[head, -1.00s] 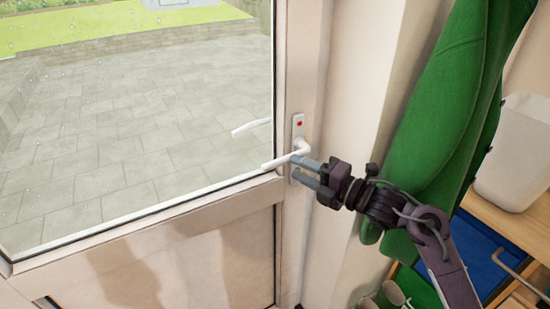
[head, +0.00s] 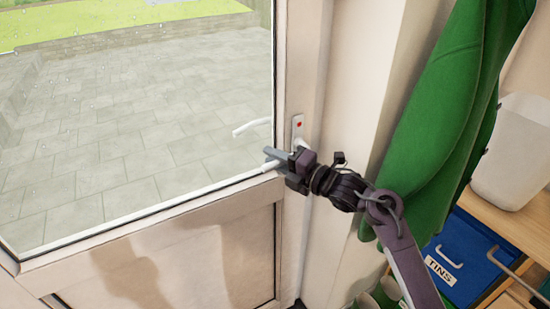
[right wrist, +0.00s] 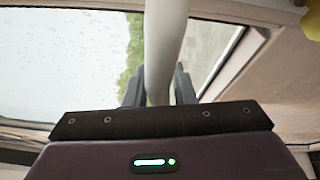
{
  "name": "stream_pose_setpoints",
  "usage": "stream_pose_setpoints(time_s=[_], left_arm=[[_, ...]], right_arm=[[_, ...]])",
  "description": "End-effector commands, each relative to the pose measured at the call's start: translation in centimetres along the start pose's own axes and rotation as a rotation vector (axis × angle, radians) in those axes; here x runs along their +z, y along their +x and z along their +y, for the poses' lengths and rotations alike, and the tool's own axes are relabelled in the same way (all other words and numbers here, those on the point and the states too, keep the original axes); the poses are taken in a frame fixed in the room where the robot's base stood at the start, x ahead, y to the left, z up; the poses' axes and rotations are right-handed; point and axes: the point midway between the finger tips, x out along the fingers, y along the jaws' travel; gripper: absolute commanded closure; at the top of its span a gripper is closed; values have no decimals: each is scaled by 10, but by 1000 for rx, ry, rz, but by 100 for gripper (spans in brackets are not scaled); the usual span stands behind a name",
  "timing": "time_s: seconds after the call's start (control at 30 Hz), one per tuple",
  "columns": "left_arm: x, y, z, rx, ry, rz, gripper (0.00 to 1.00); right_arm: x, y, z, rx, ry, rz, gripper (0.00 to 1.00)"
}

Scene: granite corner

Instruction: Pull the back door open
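The back door (head: 180,250) has a large glass pane above a cream lower panel, and it looks closed in its frame. Its white lever handle (head: 297,142) sits on a plate with a red dot at the door's right edge. My right gripper (head: 272,158) is at this lever and hides much of it in the head view. In the right wrist view the pale handle bar (right wrist: 160,50) runs between my two dark fingers (right wrist: 160,88), with one close against each side. The fingers appear shut on it. My left gripper is not in view.
A green coat (head: 435,140) hangs on the right, close beside my right arm. Behind it are a white bin (head: 512,155) on a wooden shelf and a blue box marked TINS (head: 465,250). A paved patio (head: 120,120) shows through the glass.

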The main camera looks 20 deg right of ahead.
Motion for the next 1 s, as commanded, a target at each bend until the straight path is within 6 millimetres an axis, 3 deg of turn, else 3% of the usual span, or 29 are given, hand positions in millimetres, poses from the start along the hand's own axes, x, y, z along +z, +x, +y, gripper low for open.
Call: stream_pose_setpoints(time_s=[0.03, 0.17, 0.57, 1.0], left_arm=[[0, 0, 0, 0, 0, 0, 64], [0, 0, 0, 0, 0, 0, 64], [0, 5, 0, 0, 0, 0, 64], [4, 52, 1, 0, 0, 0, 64]], right_arm=[[0, 0, 0, 0, 0, 0, 84], [0, 0, 0, 0, 0, 0, 100], [-1, 0, -4, -9, -21, 3, 100], [-1, -2, -30, -111, -268, 24, 100]])
